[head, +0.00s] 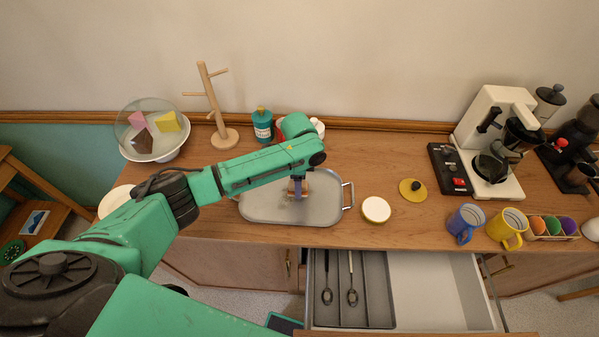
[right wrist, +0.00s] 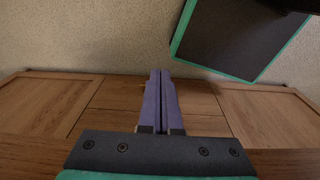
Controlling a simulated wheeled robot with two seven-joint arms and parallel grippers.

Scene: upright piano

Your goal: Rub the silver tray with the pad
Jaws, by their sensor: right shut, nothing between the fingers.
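The silver tray (head: 258,210) lies flat on the wooden counter, with a handle at its right end. My left arm reaches in from the left over it. My left gripper (head: 298,194) points down at the middle of the tray, its purple fingers on a small brownish pad (head: 308,187) that shows on both sides of them. The pad is at or just above the tray surface; I cannot tell whether it touches. My forearm hides the tray's far left part. My right gripper (right wrist: 161,100) is shut and empty in the right wrist view, in front of the wooden cabinet.
An open round tin (head: 376,209) and a yellow lid (head: 412,190) sit right of the tray. Below is an open drawer (head: 440,285) with utensils. A mug tree (head: 212,105), teal bottle (head: 263,125), blue mug (head: 465,223), yellow mug (head: 508,229) and coffee maker (head: 490,140) stand around.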

